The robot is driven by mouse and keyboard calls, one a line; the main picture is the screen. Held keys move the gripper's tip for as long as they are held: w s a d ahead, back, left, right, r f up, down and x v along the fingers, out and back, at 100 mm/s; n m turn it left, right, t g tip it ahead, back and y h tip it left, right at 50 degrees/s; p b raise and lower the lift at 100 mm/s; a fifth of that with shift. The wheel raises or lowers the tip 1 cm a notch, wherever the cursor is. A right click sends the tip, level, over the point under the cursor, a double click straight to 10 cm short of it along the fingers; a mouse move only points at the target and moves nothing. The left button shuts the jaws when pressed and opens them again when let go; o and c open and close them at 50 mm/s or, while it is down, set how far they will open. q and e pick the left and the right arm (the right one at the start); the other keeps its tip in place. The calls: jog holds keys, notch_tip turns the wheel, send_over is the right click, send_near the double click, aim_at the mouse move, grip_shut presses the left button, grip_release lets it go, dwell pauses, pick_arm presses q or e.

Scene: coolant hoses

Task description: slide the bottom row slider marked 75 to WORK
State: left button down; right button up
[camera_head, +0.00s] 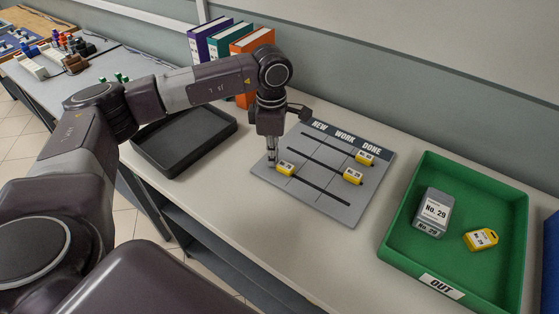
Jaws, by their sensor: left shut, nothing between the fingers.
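The grey slider board (325,205) lies on the bench, with NEW, WORK and DONE printed along its dark top strip and three dark slots below. The bottom row's yellow slider (286,169) sits at the left end of its slot, in the NEW column; its label is too small to read surely. The top row slider (365,157) and the middle row slider (352,176) are under DONE. My left gripper (271,161) is shut and empty, pointing down just left of the bottom row slider. I cannot tell whether it touches it. My right gripper is not in view.
A green OUT tray (398,215) to the right holds a grey No. 29 block (432,213) and a yellow tag (481,239). A black tray (163,168) lies left of the board. Binders (207,43) stand behind. The bench front is clear.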

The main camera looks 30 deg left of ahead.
aim_at(285, 165)
pick_arm(q)
jog(key=shift+s+d, duration=0.1)
jog(key=shift+d, duration=1.3)
jog(key=shift+s+d, duration=0.1)
jog(key=shift+d, duration=1.05)
jog(key=shift+a, duration=0.1)
jog(key=shift+a+b, duration=0.35)
jog(key=shift+a, duration=0.3)
jog(key=shift+r, duration=0.1)
jog(key=shift+r+p, duration=2.2)
jog(key=shift+r, duration=1.7)
